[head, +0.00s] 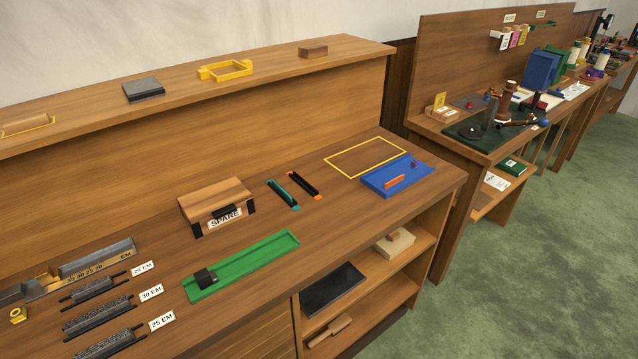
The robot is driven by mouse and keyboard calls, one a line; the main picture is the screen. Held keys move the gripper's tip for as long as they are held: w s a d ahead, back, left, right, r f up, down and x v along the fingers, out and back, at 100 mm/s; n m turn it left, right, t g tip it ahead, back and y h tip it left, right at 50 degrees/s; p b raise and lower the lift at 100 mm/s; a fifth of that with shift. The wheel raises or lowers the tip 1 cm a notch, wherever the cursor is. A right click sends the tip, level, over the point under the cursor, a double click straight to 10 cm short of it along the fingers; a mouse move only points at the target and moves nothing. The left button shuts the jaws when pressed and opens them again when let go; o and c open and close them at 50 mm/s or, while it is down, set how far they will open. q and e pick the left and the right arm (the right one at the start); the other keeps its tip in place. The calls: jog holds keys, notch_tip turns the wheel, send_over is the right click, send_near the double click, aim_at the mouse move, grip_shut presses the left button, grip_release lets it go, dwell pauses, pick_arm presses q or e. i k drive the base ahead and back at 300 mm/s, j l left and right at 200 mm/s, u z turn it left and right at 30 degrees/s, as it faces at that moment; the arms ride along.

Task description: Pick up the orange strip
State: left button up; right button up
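In the head view a small orange strip (394,182) lies in the shallow blue tray (378,189) at the right end of the near workbench. Left of the tray, a dark bar with orange ends (304,185) lies on the bench top, beside a dark bar with teal edging (283,194). Neither of my grippers is in view.
A yellow outlined rectangle (340,165) marks bare bench behind the blue tray. A wooden SPARE box (216,200) and a long green tray (250,264) with a dark block stand further left. Labelled dark racks (98,310) fill the front left. Open shelves lie below the bench top.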

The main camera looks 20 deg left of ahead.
aim_at(401, 177)
jog(key=i+l+z, duration=0.15)
jog(key=i+z, duration=0.45)
jog(key=i, duration=0.25)
